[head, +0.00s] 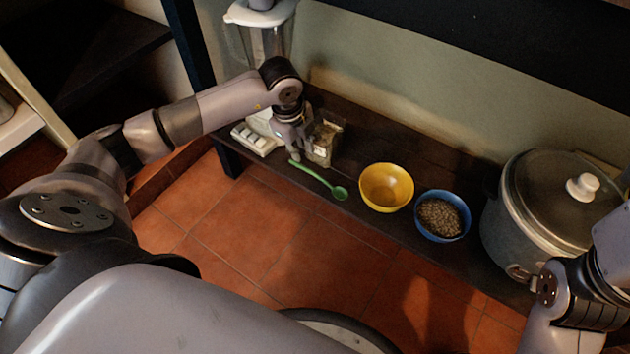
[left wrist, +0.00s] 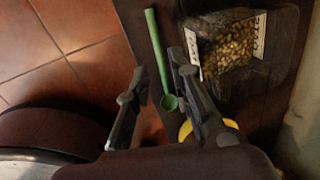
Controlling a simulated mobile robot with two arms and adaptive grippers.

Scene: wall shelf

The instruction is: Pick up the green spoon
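The green spoon (head: 318,180) lies on the dark wooden shelf (head: 385,145) near its front edge, with its bowl end toward the yellow bowl. My left gripper (head: 296,152) is just above and behind the handle end in the head view. In the left wrist view, the two fingers of my left gripper (left wrist: 157,62) are apart, with the green spoon (left wrist: 157,45) showing in the gap between them. Nothing is held. Whether a finger touches the spoon cannot be told. My right arm shows at the lower right of the head view, but its gripper is out of view.
A clear packet of grains (head: 324,140) stands close beside my left gripper. A yellow bowl (head: 386,187), a blue bowl of grains (head: 442,215) and a large lidded pot (head: 540,210) stand to the right. A blender on a white base (head: 255,139) is behind left.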

